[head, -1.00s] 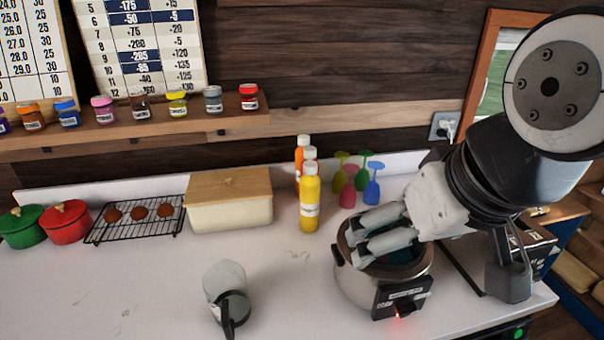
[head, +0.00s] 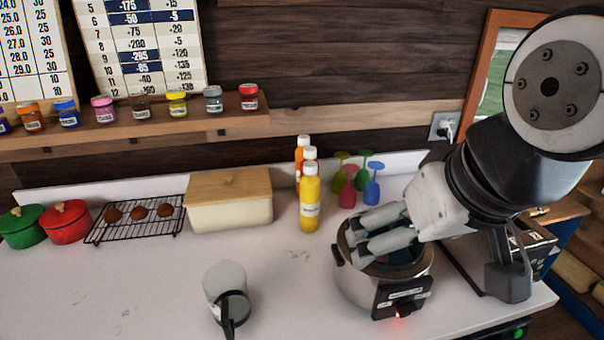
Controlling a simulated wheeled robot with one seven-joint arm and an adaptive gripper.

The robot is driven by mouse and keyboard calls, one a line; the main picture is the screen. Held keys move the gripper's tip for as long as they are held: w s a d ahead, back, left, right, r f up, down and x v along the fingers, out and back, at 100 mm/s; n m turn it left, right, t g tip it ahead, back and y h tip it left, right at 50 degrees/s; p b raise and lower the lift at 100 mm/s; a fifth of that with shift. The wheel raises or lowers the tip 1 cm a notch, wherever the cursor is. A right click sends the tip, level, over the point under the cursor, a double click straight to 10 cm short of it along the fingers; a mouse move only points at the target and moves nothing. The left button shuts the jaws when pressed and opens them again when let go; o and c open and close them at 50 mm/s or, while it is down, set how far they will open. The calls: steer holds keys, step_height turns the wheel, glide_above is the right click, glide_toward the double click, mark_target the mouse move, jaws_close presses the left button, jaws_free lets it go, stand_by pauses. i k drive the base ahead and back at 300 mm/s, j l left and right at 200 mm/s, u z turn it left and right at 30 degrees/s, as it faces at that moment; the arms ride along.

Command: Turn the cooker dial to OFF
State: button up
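The cooker (head: 362,287) is a round silver pot with a black front panel at the right end of the white counter. A dark dial (head: 405,308) sits low on that panel, beside a glowing red light (head: 397,315); its setting is too small to read. My gripper (head: 350,244) is above the cooker's open top, pointing left, with its two fingers apart and nothing seen between them. The gripper hides part of the cooker's rim and inside. I cannot tell whether the fingers touch the rim.
Yellow and orange bottles (head: 310,205) and several coloured goblets (head: 372,190) stand behind the cooker. A grey jug (head: 226,285) stands to the left. A bread box (head: 230,205), a rack (head: 135,218) and red and green pots (head: 66,222) line the back. The front left counter is clear.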

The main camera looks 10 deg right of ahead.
mark_target(405, 307)
steer(key=k+j, duration=0.1)
steer(key=j, duration=0.3)
steer(key=k+j+z, duration=0.1)
steer(key=j, duration=0.3)
steer(key=k+j, duration=0.15)
steer(key=j, duration=0.2)
steer(key=k+j, duration=0.1)
steer(key=j, duration=0.3)
steer(key=z, duration=0.05)
